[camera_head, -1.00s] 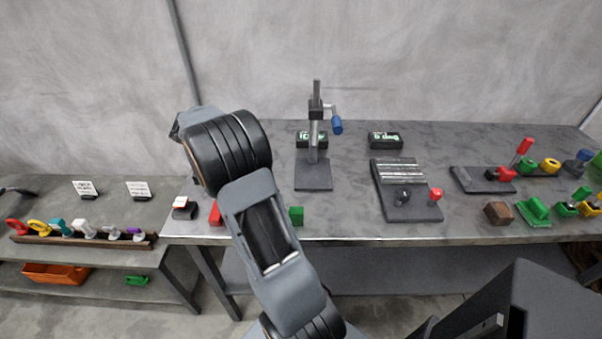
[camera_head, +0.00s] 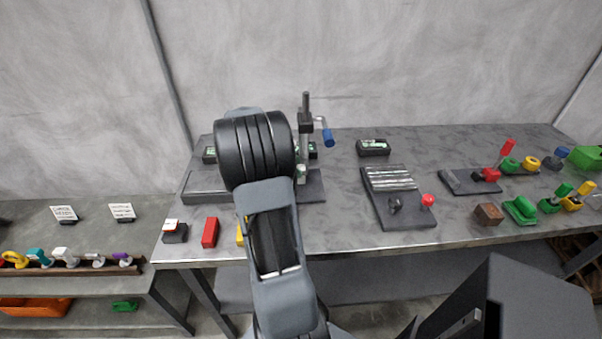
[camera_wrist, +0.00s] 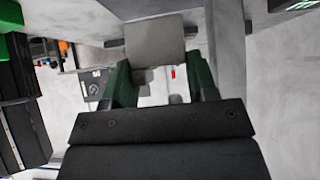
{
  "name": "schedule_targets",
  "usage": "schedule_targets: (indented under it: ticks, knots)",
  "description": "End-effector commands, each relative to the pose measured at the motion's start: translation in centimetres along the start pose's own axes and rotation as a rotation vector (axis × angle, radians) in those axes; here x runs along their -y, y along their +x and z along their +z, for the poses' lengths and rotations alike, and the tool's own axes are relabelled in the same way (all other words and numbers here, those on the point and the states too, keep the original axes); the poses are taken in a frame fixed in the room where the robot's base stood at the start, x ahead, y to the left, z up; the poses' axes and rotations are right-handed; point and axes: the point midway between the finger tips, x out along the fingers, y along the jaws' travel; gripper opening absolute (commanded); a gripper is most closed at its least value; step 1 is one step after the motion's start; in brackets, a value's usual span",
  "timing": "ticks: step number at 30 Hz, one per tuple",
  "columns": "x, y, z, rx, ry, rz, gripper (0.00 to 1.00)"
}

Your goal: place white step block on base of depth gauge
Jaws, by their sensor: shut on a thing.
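The depth gauge (camera_head: 306,125) stands upright at the back of the bench, with a dark column and a blue handle (camera_head: 328,138). Its flat dark base (camera_head: 314,187) shows to the right of my arm, partly covered by it. In the wrist view my gripper (camera_wrist: 158,78) is shut on a pale grey-white block, which I take as the white step block (camera_wrist: 155,42). The block sits between the green fingers and sticks out beyond them. In the head view my arm hides the gripper and most or all of the block. I cannot tell its height above the base.
A ribbed dark plate with a red knob (camera_head: 428,200) lies right of the gauge. A red block (camera_head: 210,232) and a small black box (camera_head: 175,232) lie at the front left. A brown block (camera_head: 488,214) and several coloured parts fill the right side.

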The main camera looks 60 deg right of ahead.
Motion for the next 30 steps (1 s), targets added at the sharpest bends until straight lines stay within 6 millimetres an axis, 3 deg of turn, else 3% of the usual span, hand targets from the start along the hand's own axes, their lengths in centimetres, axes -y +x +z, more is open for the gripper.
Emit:
schedule_targets:
  ticks: [9, 20, 30]
  knots:
    - [0.0, 1.7, -1.6, -0.001, 0.000, -0.001, 0.11]
    - [0.0, 4.0, 0.8, -0.001, -0.002, 0.001, 0.11]
    - [0.0, 4.2, 1.1, 0.000, 0.001, -0.001, 0.11]
